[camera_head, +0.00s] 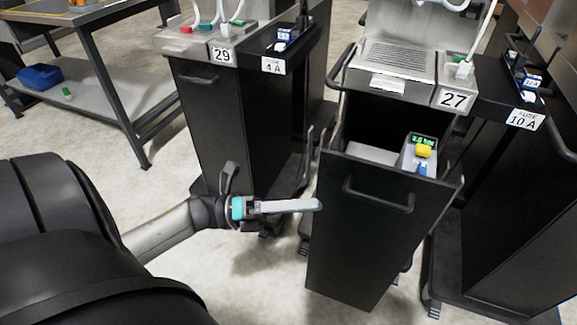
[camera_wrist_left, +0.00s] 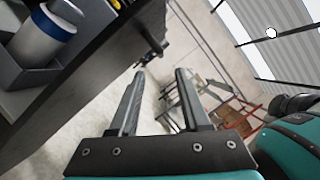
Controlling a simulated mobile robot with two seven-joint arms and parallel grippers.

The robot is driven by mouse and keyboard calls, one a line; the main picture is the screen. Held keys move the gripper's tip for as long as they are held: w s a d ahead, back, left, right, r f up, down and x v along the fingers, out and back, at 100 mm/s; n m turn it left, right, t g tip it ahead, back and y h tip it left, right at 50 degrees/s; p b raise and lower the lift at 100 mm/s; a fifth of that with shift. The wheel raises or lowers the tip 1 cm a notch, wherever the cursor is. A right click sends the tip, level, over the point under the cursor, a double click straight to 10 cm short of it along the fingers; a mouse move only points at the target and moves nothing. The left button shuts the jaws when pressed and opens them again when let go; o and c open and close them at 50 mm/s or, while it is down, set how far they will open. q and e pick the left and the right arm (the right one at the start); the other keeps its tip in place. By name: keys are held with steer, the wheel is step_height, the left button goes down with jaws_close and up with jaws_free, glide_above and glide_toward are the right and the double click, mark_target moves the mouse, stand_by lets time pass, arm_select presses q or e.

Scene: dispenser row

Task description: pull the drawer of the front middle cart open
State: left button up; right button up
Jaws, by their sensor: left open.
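The drawer (camera_head: 345,235) of the cart labelled 27 (camera_head: 398,65) stands pulled out toward me, its inside visible from above. Its black front carries a bar handle (camera_head: 378,198) near the top. My left gripper (camera_head: 318,204) is open and empty, just left of the drawer front, apart from the handle. In the left wrist view, the open fingers of my left gripper (camera_wrist_left: 160,78) have nothing between them, and the dark drawer panel (camera_wrist_left: 95,62) is at their left. My right gripper is not in view.
In the drawer sits a grey device (camera_head: 408,155) with a green display and yellow top. The wrist view shows a blue and white cylinder (camera_wrist_left: 42,38). Cart 29 (camera_head: 235,120) stands to the left, a fuse 10 A cart (camera_head: 525,200) to the right. Floor is free in front.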

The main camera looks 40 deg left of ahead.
arm_select(q)
steer(key=shift+v, duration=1.45)
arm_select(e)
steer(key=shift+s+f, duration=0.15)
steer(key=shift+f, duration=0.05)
